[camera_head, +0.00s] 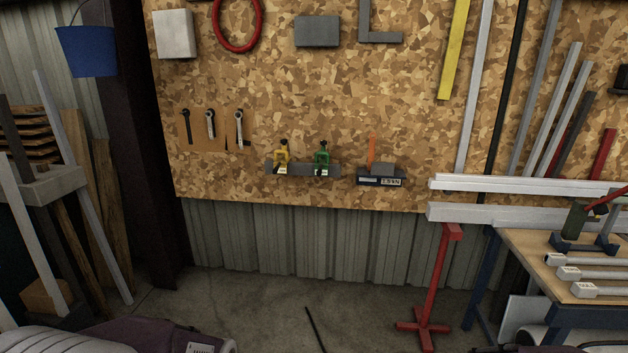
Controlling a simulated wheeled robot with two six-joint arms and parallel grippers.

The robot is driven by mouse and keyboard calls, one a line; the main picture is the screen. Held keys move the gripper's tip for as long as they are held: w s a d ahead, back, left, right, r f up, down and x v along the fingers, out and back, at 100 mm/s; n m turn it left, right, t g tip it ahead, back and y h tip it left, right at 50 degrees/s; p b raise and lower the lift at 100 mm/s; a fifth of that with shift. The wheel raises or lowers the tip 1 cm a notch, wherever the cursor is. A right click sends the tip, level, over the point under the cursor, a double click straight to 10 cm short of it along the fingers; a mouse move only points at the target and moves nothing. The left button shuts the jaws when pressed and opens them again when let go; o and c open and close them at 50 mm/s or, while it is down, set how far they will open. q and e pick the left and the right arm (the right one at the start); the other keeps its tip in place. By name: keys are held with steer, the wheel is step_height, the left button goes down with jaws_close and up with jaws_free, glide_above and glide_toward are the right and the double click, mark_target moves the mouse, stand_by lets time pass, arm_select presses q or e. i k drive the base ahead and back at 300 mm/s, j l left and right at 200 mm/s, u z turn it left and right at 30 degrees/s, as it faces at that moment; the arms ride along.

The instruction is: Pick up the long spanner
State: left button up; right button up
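Three spanners hang upright side by side on a brown backing panel on the chipboard wall. The left one is dark (186,126). The middle one is bright metal (210,123). The right one is also bright metal (239,128) and seems to reach slightly lower than the others. They are small in the picture, so I cannot tell surely which is the long spanner. Neither of my grippers shows. Nothing covers the spanners.
Right of the spanners, a shelf (303,172) holds a yellow clamp (281,156) and a green clamp (322,157). A red stand (436,280) and workbench (530,255) stand at right. A dark post (140,150) is at left. The middle floor is mostly clear.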

mark_target(238, 120)
steer(key=i+l+u, duration=0.1)
steer(key=i+u, duration=0.2)
steer(key=i+l+u, duration=0.3)
steer(key=i, duration=0.2)
steer(key=i+l+u, duration=0.35)
steer(key=i+j, duration=0.05)
steer(key=j, duration=0.05)
